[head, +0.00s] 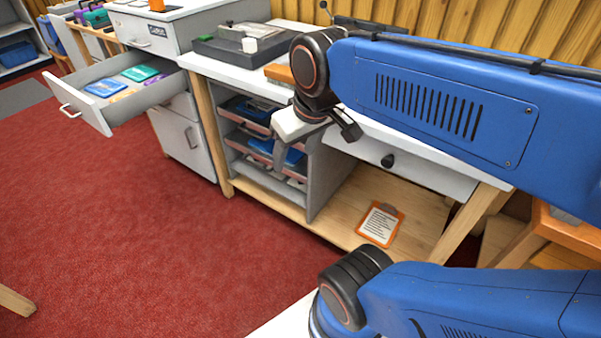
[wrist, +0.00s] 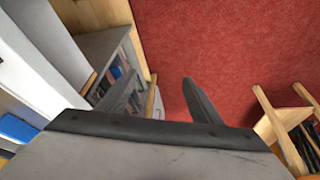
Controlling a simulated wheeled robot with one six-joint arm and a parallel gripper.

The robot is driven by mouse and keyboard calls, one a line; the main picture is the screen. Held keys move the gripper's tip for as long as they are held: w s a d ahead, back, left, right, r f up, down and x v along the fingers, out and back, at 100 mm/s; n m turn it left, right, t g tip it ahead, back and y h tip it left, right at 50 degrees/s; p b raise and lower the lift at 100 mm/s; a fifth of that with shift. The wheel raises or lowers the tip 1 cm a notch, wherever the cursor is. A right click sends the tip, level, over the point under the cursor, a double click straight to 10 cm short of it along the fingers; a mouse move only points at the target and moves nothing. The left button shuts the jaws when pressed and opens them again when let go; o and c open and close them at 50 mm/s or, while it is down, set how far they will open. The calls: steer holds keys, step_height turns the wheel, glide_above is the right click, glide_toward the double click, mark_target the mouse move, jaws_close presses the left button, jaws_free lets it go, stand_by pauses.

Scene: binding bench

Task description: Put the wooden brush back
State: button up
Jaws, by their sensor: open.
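I cannot make out the wooden brush in either view. My gripper (head: 316,146) is in front of the white bench, before the shelf unit with trays. Its two fingers are spread apart. In the wrist view my gripper (wrist: 163,97) is open with nothing held between the fingers, and red floor and part of the wooden bench frame show beyond them. My arm hides part of the bench top and wall on the right.
An open drawer (head: 85,119) with blue and teal items juts out at left. The shelf unit (head: 318,178) holds trays. An orange clipboard (head: 381,222) lies on the low wooden shelf. A grey device (head: 240,47) stands on the bench. The red floor (head: 130,220) is clear.

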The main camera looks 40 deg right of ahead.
steer(key=shift+t, duration=0.3)
steer(key=s+f, duration=0.1)
steer(key=f, duration=0.1)
steer(key=s+f, duration=0.1)
steer(key=s, duration=0.1)
steer(key=shift+a+f, duration=0.35)
steer(key=shift+a, duration=0.05)
stand_by(0.7)
